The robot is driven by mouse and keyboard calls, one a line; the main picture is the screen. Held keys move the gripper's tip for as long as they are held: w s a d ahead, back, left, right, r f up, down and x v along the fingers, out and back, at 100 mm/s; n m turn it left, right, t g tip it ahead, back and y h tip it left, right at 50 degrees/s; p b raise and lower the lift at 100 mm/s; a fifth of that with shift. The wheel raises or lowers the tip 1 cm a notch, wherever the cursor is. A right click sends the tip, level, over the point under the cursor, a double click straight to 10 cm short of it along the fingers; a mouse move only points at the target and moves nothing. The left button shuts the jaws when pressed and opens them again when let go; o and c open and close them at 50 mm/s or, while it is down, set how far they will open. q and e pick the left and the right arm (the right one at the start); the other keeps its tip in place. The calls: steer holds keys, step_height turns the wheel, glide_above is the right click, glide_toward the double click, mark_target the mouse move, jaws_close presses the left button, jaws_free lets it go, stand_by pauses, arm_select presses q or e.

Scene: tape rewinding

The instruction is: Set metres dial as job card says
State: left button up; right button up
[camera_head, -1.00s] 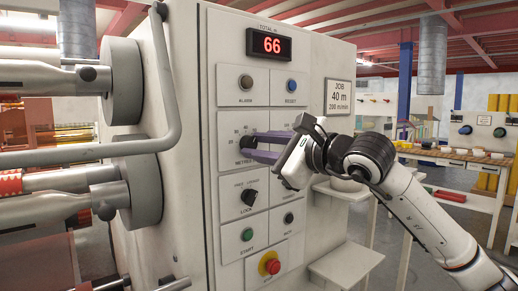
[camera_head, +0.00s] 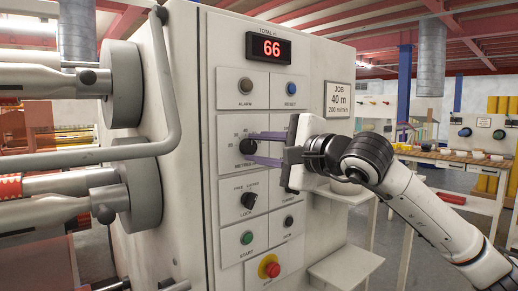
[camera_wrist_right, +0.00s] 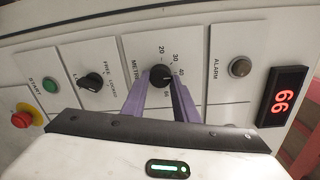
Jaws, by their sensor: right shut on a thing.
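The metres dial (camera_head: 248,147) is a black round knob on the white panel, and it also shows in the right wrist view (camera_wrist_right: 162,74) with 20, 30 and 40 printed around it. I cannot clearly tell which number its pointer meets. My right gripper (camera_head: 256,148) is shut on the dial, one purple finger on each side of it; the fingers also show in the wrist view (camera_wrist_right: 161,92). The job card (camera_head: 339,99) on the cabinet's side reads 40 m, 200 m/min. My left gripper is not in view.
The red display (camera_head: 271,47) reads 66. The lock switch (camera_head: 248,198) sits below the dial, with the start button (camera_head: 247,237) and red stop button (camera_head: 270,266) lower. The alarm (camera_head: 246,84) and reset (camera_head: 291,87) fittings are above. Rollers (camera_head: 45,78) stand at the left.

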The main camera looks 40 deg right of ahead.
stand_by(0.3)
steer(key=o, duration=1.1)
steer(key=shift+c, duration=0.2)
steer(key=shift+s+d+f, duration=0.1)
steer(key=shift+s, duration=0.45)
arm_select(q)
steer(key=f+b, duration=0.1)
steer(key=b, duration=0.1)
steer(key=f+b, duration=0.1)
steer(key=b, duration=0.2)
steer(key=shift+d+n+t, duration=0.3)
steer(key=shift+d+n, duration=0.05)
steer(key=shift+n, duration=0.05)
arm_select(e)
steer(key=s, duration=0.9)
steer(key=shift+d+r, duration=0.35)
steer(key=shift+r, duration=0.05)
